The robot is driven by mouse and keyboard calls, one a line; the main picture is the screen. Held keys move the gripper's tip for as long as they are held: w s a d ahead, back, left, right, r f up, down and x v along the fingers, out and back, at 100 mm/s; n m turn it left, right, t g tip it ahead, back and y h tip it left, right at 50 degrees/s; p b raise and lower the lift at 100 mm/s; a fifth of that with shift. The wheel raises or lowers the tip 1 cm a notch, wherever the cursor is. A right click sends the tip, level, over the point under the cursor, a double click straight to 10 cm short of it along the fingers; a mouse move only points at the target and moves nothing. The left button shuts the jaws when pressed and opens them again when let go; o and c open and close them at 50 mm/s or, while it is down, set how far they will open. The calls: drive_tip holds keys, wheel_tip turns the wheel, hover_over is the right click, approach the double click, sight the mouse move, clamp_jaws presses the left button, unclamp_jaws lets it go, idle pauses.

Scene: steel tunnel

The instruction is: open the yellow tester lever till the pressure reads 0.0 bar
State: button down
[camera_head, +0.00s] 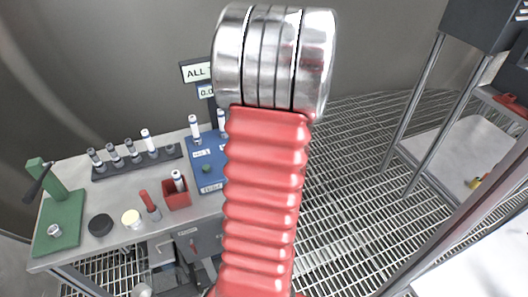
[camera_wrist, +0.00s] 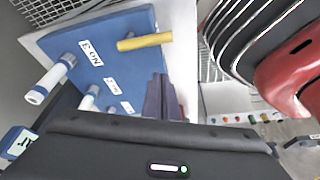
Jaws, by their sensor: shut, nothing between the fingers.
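The yellow lever (camera_wrist: 145,41) shows in the wrist view as a short bar across the edge of the blue tester board (camera_wrist: 112,25). My gripper (camera_wrist: 158,80) is shut and empty, its dark fingers beside the board's edge. In the picture its tips are just below the lever and look apart from it; the depth between them is hard to tell. In the head view the blue board (camera_head: 207,168) is partly hidden by my arm, and the lever and gripper are hidden. A small display (camera_head: 206,91) seems to read "0.0", its right part covered.
White tubes (camera_wrist: 48,82) stand on the board near my gripper. The bench (camera_head: 95,185) also holds a tube rack (camera_head: 138,161), a red box (camera_head: 176,196) and a green press (camera_head: 60,220). A sign (camera_head: 195,72) begins "ALL". Grated floor (camera_head: 345,190) is open at right.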

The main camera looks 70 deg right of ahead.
drive_tip(key=d+v, duration=0.1)
drive_tip(key=v, duration=0.6)
drive_tip(key=shift+w+r, duration=0.2)
drive_tip(key=shift+r, duration=0.1)
drive_tip(key=shift+a, duration=0.1)
drive_tip(key=w+a+r+m+h, duration=0.1)
drive_tip(key=w+a+r, duration=0.2)
drive_tip(key=w+a, duration=0.65)
drive_tip(key=w+a+r+m, duration=0.1)
drive_tip(key=w+a+r, duration=0.35)
drive_tip(key=a, duration=0.75)
drive_tip(key=a+f+m+t, duration=0.1)
drive_tip(key=a+m+t, duration=0.1)
drive_tip(key=a, duration=2.3)
drive_tip(key=shift+s+f+m+h, duration=0.2)
drive_tip(key=shift+f+m+h, duration=0.05)
drive_tip(key=shift+m+h, duration=0.05)
idle(0.7)
